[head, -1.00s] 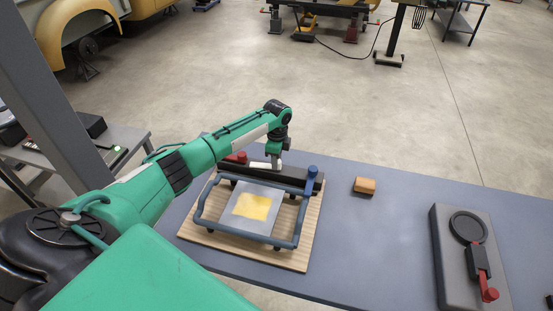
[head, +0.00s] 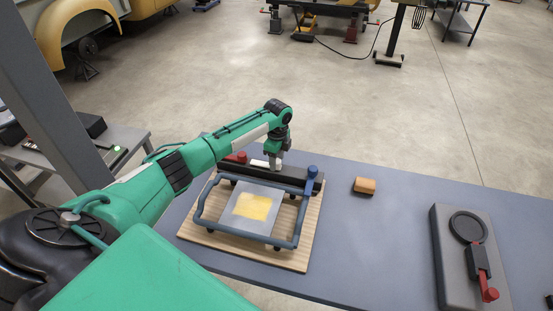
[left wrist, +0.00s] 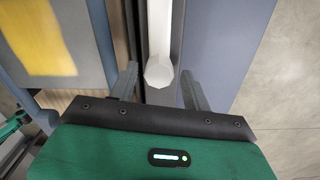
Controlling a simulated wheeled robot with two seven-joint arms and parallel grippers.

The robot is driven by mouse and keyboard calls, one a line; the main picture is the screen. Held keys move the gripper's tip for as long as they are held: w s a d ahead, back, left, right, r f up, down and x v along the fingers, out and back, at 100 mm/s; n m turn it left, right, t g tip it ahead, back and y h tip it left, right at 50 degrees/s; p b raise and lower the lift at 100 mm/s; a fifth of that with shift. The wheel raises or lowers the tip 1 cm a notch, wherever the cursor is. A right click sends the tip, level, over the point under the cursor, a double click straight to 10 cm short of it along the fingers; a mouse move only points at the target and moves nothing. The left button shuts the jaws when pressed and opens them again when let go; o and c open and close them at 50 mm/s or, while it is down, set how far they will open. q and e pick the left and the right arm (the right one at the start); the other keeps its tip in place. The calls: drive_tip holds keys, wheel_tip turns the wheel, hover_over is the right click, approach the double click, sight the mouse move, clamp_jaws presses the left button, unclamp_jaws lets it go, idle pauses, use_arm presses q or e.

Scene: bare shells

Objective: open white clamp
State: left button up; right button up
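The white clamp (head: 260,164) is a pale lever on a dark bar (head: 232,171) at the back of a wooden board. In the left wrist view, the clamp (left wrist: 159,40) lies along the dark bar, with its faceted end toward my gripper. My left gripper (head: 273,164) is over the bar at the clamp's right end, pointing down. In the left wrist view, its fingers (left wrist: 160,88) are apart, one on each side of the clamp's end, with gaps visible. Whether they touch it lower down cannot be told. My right gripper is out of view.
A blue-grey frame (head: 240,234) holds a sheet with a yellow patch (head: 252,206). An orange-brown block (head: 364,186) and a grey fixture with a red handle (head: 489,294) are to the right.

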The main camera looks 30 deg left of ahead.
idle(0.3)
use_arm(q)
drive_tip(key=shift+r, duration=0.3)
wheel_tip(320, 180, up, 13)
drive_tip(key=b, duration=0.4)
drive_tip(key=shift+w, duration=0.15)
drive_tip(key=shift+d, duration=0.1)
